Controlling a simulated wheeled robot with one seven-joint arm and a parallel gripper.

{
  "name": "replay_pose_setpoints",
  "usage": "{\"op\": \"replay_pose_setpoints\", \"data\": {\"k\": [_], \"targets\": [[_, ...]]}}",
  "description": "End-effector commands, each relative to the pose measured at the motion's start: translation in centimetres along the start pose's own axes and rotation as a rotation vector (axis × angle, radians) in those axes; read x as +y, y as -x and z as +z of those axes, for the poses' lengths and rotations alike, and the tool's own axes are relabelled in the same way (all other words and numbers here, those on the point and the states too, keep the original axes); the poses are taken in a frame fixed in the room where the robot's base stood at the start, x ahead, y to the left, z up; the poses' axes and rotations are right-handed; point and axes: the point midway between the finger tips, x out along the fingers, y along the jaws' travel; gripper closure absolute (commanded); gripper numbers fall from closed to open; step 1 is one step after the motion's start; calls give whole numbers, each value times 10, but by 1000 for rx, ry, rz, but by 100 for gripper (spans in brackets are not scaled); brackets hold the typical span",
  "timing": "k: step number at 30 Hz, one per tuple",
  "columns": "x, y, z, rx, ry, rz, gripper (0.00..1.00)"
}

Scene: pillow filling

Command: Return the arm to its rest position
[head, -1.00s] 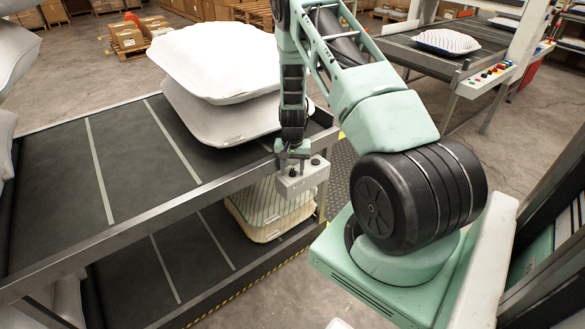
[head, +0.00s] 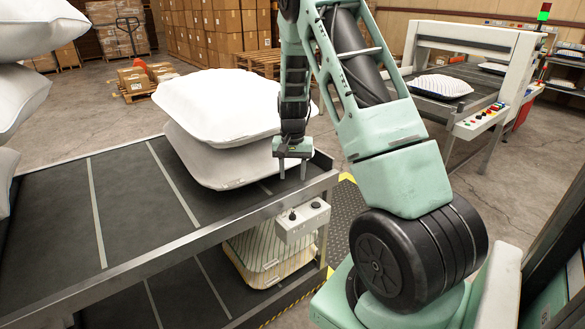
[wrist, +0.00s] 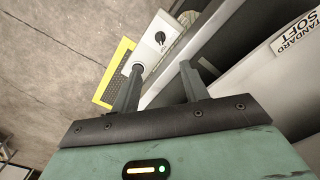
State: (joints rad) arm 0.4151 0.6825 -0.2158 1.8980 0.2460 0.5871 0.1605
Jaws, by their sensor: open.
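My gripper (head: 293,172) hangs at the right front corner of the upper shelf, fingers pointing down, beside two stacked white pillows (head: 218,108). Its fingers are apart with nothing between them. In the wrist view my gripper (wrist: 160,85) shows two separate fingers. A grey control box (head: 302,221) with knobs sits below it on the shelf's front rail; the box also shows in the wrist view (wrist: 152,45). My arm is bent, rising from its base and coming down to the gripper.
The dark shelf (head: 60,225) with light strips fills the left. Striped pillows (head: 268,255) lie on the level below. More white pillows (head: 30,50) are stacked at the far left. A conveyor machine with a pillow (head: 440,87) stands at the back right. Open floor lies between.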

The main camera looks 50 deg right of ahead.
Motion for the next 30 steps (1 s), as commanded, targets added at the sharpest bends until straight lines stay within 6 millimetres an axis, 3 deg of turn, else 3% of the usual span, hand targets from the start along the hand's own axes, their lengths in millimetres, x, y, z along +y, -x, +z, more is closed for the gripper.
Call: {"op": "replay_pose_setpoints", "data": {"k": [6, 24, 28, 30], "targets": [[0, 15, 0, 1, 0, -1, 55], [-1, 16, 0, 0, 2, -1, 55], [-19, 22, 14, -4, 48, -14, 55], [-42, 30, 34, -11, 113, -30, 55]]}}
